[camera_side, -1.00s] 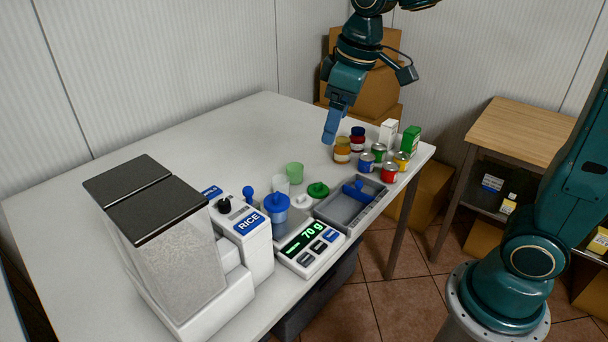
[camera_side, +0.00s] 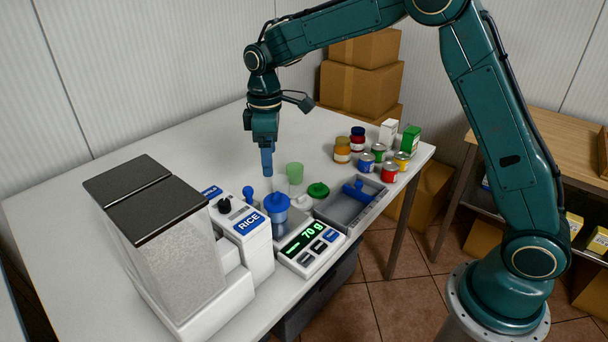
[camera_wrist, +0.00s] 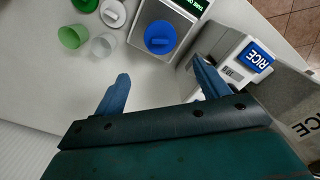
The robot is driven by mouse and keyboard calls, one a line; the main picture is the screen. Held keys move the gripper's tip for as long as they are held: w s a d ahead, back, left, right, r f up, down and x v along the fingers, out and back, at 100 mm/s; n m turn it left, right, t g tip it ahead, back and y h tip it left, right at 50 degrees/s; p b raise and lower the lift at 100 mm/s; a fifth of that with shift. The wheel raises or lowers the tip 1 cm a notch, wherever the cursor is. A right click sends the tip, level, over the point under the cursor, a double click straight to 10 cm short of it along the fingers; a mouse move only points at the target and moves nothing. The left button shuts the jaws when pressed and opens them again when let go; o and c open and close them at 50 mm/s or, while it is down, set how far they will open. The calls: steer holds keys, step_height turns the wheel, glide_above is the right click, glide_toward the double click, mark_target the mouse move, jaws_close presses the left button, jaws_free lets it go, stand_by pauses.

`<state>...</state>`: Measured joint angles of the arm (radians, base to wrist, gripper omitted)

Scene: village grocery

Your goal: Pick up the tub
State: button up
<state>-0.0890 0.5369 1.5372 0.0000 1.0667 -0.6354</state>
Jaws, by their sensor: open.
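A tub with a blue lid (camera_side: 277,203) stands upright on the pan of the scale, whose display reads 70 g. In the wrist view its round blue lid (camera_wrist: 160,37) shows at the top, ahead of the space between my fingertips. A green tub (camera_side: 294,172) and a clear tub (camera_side: 281,185) stand open on the table behind it. They also show at the upper left in the wrist view, the green tub (camera_wrist: 72,37) left of the clear tub (camera_wrist: 104,45). My gripper (camera_side: 267,174) points down above the table, behind the scale, open and empty, its blue fingers (camera_wrist: 160,70) apart.
The rice dispenser (camera_side: 243,235) stands close left of the scale (camera_side: 308,247). A grey tray (camera_side: 335,214) with a blue item lies right. A green lid (camera_side: 318,190) and white lid (camera_side: 302,201) lie nearby. Jars, cans and cartons crowd the right. The table's back left is clear.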

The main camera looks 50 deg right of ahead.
mark_target(274, 202)
steer(key=shift+f, duration=0.15)
steer(key=shift+f, duration=4.2)
steer(key=shift+s+f, duration=0.2)
steer(key=shift+f, duration=2.4)
steer(key=c, duration=0.9)
